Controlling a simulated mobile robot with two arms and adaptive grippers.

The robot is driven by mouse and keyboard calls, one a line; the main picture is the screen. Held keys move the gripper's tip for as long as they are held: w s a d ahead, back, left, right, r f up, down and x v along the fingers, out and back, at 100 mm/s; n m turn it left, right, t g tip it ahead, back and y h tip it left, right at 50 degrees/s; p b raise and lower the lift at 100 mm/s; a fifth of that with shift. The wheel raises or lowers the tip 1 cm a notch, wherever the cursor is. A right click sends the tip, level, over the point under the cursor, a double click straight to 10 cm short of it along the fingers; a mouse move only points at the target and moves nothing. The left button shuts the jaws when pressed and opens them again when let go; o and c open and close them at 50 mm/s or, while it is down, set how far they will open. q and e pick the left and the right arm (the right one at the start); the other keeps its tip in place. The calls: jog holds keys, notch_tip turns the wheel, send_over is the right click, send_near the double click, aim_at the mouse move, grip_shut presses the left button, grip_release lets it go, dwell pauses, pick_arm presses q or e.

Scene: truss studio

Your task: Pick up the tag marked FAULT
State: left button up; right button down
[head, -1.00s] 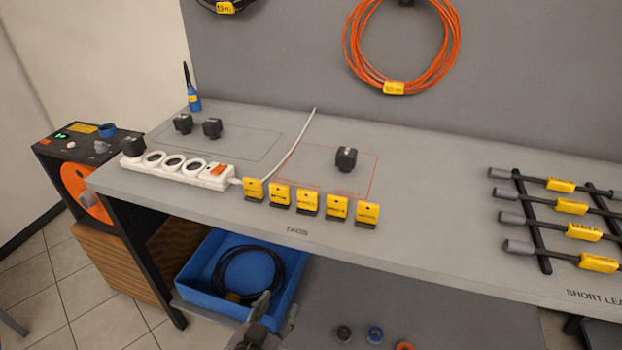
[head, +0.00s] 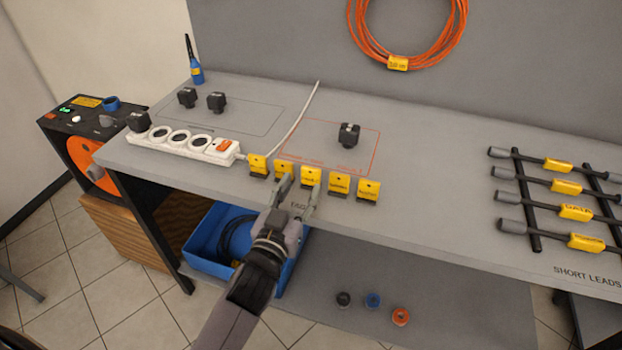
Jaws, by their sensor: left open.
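Several yellow tags stand in a row of dark holders along the front of the bench, by the TAGS lettering. Their print is too small to read, so I cannot tell which is marked FAULT. They include a leftmost tag (head: 258,165), a second tag (head: 283,168), a middle tag (head: 311,175), a fourth tag (head: 339,183) and a rightmost tag (head: 368,188). My left gripper (head: 298,190) is open and empty, its fingertips just in front of the second and middle tags. Whether a fingertip touches a tag is unclear. My right gripper is out of view.
A white power strip (head: 185,143) lies left of the tags, its cable running behind them. A black plug (head: 348,135) stands inside a red outline. Leads on a rack (head: 535,200) occupy the right. A blue bin (head: 205,245) sits below. Bench right of the tags is clear.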

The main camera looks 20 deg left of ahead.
aim_at(310, 172)
pick_arm(q)
jog(key=w, duration=0.1)
jog(key=w+b, duration=0.1)
jog(key=w, duration=0.3)
jog(key=shift+w+d+f+b, duration=0.2)
jog(key=shift+f+b, duration=0.1)
jog(key=shift+b, duration=0.05)
jog(key=shift+w, duration=0.4)
jog(key=shift+r, duration=0.1)
jog(key=shift+s, duration=0.1)
jog(key=shift+c, duration=0.5)
jog(key=c, duration=0.6)
